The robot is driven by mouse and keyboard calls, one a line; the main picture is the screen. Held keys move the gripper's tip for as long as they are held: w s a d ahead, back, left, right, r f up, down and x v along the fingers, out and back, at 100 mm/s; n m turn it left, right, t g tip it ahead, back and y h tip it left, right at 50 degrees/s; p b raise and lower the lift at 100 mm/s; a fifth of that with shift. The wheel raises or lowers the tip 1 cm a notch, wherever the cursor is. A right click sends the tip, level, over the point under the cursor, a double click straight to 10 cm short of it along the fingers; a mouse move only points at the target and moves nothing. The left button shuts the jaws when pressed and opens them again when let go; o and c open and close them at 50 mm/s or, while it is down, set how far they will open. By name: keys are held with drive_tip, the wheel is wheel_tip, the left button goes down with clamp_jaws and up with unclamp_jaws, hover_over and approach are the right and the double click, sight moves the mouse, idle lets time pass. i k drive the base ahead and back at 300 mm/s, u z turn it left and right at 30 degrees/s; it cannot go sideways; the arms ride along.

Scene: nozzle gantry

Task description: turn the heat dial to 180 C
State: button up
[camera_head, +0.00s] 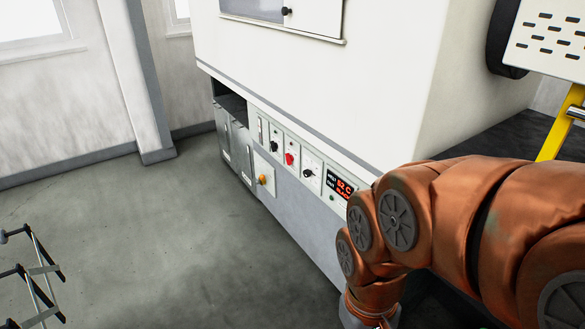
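The control panel (320,166) runs along the front of the white machine. It carries a black dial (308,172) just left of a lit display (343,188), a red knob (289,158), and another black dial (275,146) further left. The display shows orange figures that look like 52 C, with smaller text below. The dial labels are too small to read, so I cannot tell which dial is the heat dial or where it points. My orange arm comes in from the right and bends down at the bottom. My gripper's fingers are out of view below the frame.
The white machine (315,75) fills the middle. An orange-yellow knob (262,180) sits lower on its front, beside grey doors (234,144). A dark metal linkage (36,272) stands at the lower left. A yellow post (563,125) is at the right. The floor (150,240) before the panel is clear.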

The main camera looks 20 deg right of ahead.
sight(306, 173)
drive_tip(key=u, duration=0.7)
drive_tip(key=i, duration=0.8)
drive_tip(key=u, duration=0.85)
